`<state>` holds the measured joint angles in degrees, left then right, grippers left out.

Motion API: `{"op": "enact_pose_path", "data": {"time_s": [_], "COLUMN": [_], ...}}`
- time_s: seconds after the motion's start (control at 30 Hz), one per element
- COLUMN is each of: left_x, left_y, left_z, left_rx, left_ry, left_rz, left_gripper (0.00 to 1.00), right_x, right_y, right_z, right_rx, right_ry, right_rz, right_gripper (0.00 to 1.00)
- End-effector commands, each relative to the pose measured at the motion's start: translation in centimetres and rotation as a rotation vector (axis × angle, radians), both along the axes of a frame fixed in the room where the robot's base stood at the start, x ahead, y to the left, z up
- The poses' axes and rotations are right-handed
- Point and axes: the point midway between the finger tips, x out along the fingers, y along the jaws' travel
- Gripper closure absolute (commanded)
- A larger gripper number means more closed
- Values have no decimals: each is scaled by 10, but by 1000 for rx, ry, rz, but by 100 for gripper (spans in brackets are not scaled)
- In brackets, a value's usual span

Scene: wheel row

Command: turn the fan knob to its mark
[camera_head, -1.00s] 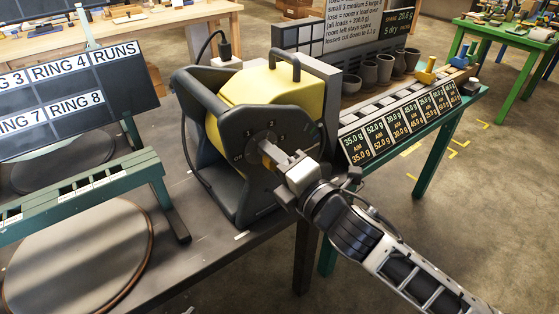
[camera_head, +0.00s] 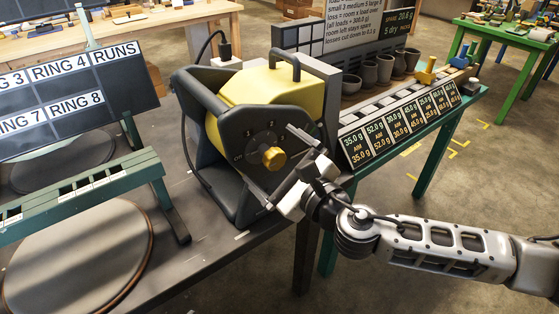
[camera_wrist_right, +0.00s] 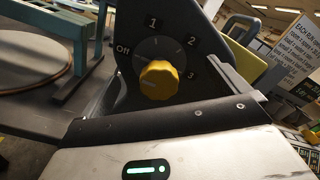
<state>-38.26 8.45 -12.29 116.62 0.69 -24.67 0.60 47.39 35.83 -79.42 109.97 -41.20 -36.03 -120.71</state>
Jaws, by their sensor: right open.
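The fan is a yellow drum housing (camera_head: 275,88) in a dark frame, standing on the grey table. Its round yellow knob (camera_head: 273,158) sits on a dark dial (camera_head: 262,140). In the right wrist view the knob (camera_wrist_right: 159,80) is in plain sight, with Off, 1, 2 and 3 around it; I cannot tell which mark it points to. My right gripper (camera_head: 270,157) is open and empty, its fingers spread to either side of the knob in the head view. Gaps show between the knob and the fingers. My left gripper is not in view.
Left of the fan are a green slotted rack (camera_head: 85,195), a round disc (camera_head: 80,260) and a dark RING board (camera_head: 70,90). To the right, a green bench holds price-like weight cards (camera_head: 400,125) and several grey cups (camera_head: 368,74). Open floor lies at the right.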

Motion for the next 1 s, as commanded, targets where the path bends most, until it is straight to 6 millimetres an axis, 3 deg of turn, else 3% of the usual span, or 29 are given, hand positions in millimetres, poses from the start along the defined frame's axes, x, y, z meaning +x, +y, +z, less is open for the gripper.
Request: {"op": "enact_pose_path", "data": {"time_s": [0.27, 1.0], "left_x": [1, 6], "left_y": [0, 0], "left_z": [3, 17], "left_rx": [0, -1], "left_ry": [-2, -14], "left_rz": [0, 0], "left_gripper": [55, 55], "right_x": [-5, -57], "right_y": [-3, -41], "right_z": [0, 0], "right_rx": [2, 2], "right_ry": [3, 2], "right_rz": [0, 1], "right_gripper": [0, 0]}}
